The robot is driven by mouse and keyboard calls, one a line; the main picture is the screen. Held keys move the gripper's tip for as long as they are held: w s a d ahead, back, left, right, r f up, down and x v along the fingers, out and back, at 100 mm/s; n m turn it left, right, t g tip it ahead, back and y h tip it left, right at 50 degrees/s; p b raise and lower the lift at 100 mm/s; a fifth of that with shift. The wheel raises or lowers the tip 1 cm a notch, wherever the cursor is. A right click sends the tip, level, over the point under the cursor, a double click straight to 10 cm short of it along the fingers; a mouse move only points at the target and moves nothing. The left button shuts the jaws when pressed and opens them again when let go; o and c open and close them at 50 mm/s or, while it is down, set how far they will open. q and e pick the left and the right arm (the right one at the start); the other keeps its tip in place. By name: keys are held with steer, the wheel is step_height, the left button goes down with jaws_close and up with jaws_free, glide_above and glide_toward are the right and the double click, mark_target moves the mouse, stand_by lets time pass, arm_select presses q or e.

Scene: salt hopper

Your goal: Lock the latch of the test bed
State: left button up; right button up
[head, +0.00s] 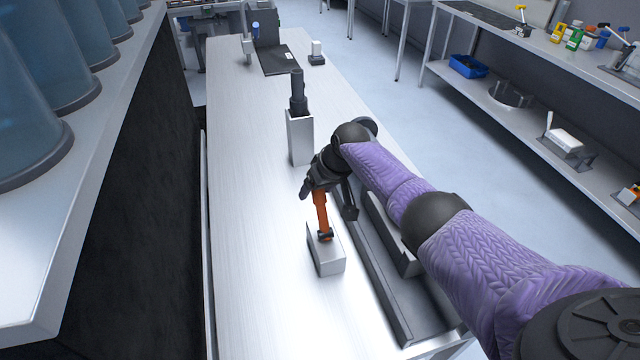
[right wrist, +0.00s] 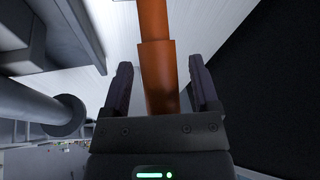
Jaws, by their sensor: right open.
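The latch has an orange lever (head: 321,210) rising from a pale metal block (head: 327,258) on the near part of the bench. The lever stands roughly upright, leaning slightly. My right gripper (head: 327,194) comes in from the right over the top of the lever, with its dark fingers spread. In the right wrist view the orange lever (right wrist: 157,65) lies between the two fingers, with a visible gap on each side. The lever's top end is hidden by the gripper in the head view. My left gripper is not in view.
A pale post with a black handle (head: 298,105) stands farther along the bench (head: 250,220). A dark rail (head: 383,285) runs right of the lever block, under my right arm. Blue containers (head: 40,60) line a shelf at left. Bare bench lies left of the block.

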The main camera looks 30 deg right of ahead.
steer(key=p+v, duration=0.4)
steer(key=v, duration=0.5)
steer(key=shift+s+r, duration=0.15)
steer(key=shift+r, duration=0.2)
stand_by(0.7)
